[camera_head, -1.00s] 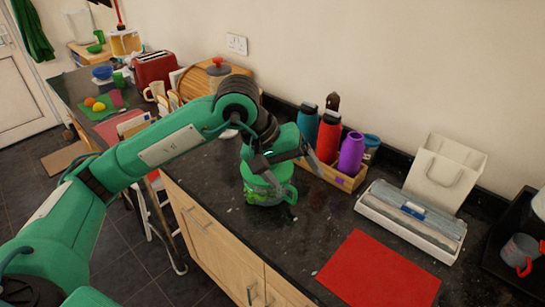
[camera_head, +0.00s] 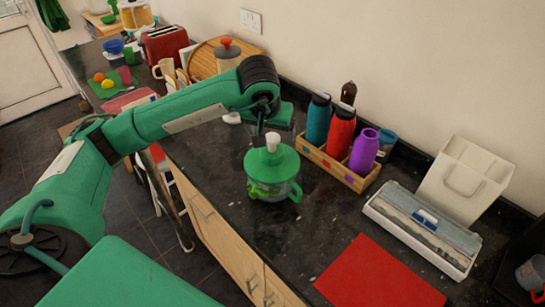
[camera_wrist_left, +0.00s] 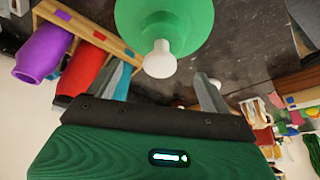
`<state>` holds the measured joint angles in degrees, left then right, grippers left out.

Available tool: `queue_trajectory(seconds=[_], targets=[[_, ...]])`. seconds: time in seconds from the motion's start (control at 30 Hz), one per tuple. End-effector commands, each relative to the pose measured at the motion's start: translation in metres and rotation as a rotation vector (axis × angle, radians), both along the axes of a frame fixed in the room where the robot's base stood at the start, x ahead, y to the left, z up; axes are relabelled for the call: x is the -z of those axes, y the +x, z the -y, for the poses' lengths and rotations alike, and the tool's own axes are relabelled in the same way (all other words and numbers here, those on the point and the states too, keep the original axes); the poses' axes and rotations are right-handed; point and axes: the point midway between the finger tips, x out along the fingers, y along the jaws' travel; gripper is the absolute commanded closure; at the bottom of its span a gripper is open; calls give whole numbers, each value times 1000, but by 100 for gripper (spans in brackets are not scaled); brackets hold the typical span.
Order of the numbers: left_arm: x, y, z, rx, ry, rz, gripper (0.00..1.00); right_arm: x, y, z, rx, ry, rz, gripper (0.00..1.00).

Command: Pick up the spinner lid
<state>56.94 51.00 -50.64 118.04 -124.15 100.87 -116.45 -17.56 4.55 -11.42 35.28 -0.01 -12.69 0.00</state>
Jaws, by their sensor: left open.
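The spinner lid (camera_head: 272,164) is a round green lid with a white knob (camera_head: 272,141) on top. It sits on the clear spinner bowl (camera_head: 272,190), which has a green handle and green contents, on the dark counter. My left gripper (camera_head: 266,130) is just above and behind the knob, its fingers partly hidden by the wrist. In the left wrist view the lid (camera_wrist_left: 165,18) and knob show just beyond the open fingers (camera_wrist_left: 163,88), roughly between them. The fingers hold nothing. My right gripper is not in view.
A wooden crate (camera_head: 335,169) with several bottles stands right of the spinner, close to my gripper. A white-and-grey box (camera_head: 424,230), a white holder (camera_head: 463,182) and a red mat (camera_head: 378,277) lie further right. The counter's front edge is near the spinner.

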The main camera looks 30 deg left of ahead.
Motion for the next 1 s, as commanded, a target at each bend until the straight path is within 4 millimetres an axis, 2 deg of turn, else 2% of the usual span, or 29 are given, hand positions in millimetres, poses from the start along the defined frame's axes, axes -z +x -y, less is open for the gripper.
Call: queue_trajectory(seconds=[0.03, 0.17, 0.5, 0.83, 0.87, 1.0], targets=[[2, 1, 0, 0, 0, -1, 18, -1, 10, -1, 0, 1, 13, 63], [7, 3, 0, 0, -1, -3, 18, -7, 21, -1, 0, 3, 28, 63], [43, 16, -2, 0, -1, -4, 18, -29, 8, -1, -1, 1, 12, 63], [52, 19, -3, 1, -1, 0, 18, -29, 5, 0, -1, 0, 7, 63], [52, 19, -3, 1, -1, 0, 20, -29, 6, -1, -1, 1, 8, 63], [51, 19, -3, 1, -1, 0, 47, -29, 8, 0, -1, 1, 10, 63]])
